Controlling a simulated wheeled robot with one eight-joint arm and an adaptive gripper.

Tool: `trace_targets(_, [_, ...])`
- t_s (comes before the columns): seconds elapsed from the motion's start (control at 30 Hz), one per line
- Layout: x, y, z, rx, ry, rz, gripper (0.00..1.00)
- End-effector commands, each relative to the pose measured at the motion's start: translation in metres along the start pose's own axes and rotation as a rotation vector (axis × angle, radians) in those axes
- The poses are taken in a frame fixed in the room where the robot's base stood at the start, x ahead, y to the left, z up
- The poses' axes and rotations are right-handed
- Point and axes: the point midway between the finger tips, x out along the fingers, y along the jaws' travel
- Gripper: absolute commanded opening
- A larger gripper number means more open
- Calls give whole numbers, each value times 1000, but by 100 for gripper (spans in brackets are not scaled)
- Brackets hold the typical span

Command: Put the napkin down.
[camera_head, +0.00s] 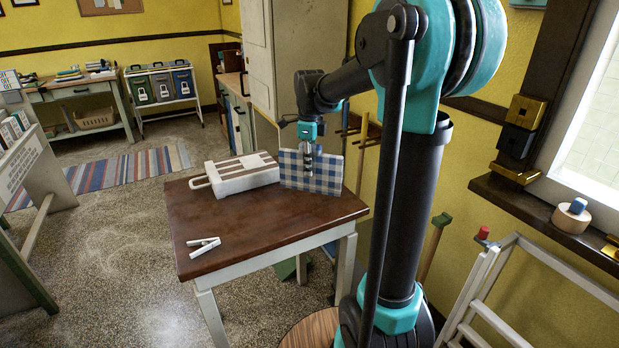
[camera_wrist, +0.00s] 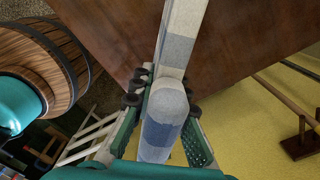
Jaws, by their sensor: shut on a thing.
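The napkin (camera_head: 326,174) is a blue and white checked cloth, standing upright like a stiff panel at the back right of the brown-topped table (camera_head: 262,226). My gripper (camera_head: 308,152) is shut on it from above, near its middle. In the head view its lower edge looks to be at or just over the table top; I cannot tell whether it touches. In the wrist view the napkin (camera_wrist: 165,118) shows edge-on between the two fingers, with the brown table top (camera_wrist: 112,32) beyond. The fingertips are partly hidden by the cloth.
A white box with brown stripes and a handle (camera_head: 238,178) lies on the table, left of the napkin and close to it. A white clothespin (camera_head: 204,243) lies near the table's front left. The table's middle and front right are clear. A yellow wall stands behind.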

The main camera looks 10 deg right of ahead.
Motion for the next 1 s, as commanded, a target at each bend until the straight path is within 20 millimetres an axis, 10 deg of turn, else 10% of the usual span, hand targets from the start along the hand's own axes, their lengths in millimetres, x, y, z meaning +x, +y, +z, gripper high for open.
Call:
trace_targets(0.77, [44, 0, 0, 0, 0, 0, 0])
trace_targets(0.8, [44, 0, 0, 0, 0, 0, 18])
trace_targets(1.0, [43, 0, 0, 0, 0, 0, 38])
